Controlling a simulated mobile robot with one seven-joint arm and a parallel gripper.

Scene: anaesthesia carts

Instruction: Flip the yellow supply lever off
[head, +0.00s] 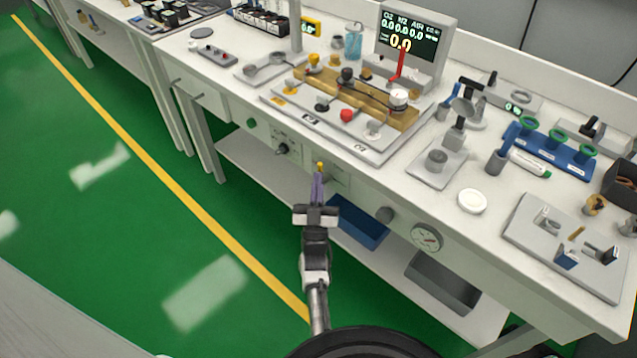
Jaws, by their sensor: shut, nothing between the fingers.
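A small yellow tip (320,166), which looks like the end of the yellow supply lever, shows on the front panel of the bench (350,188). Its lower part is hidden behind my fingers, so I cannot tell its position. My gripper (318,176) is in front of the panel with its slim purple fingers together, pointing at the yellow tip. The fingertips appear at or just below the tip; I cannot tell whether they touch it. Nothing is held.
A black knob (283,149) and a green button (251,122) are left on the panel; a grey knob (384,214) and a round gauge (426,237) are right. A blue bin (358,222) is below. The benchtop above holds a valve board (360,100) and a display (418,42).

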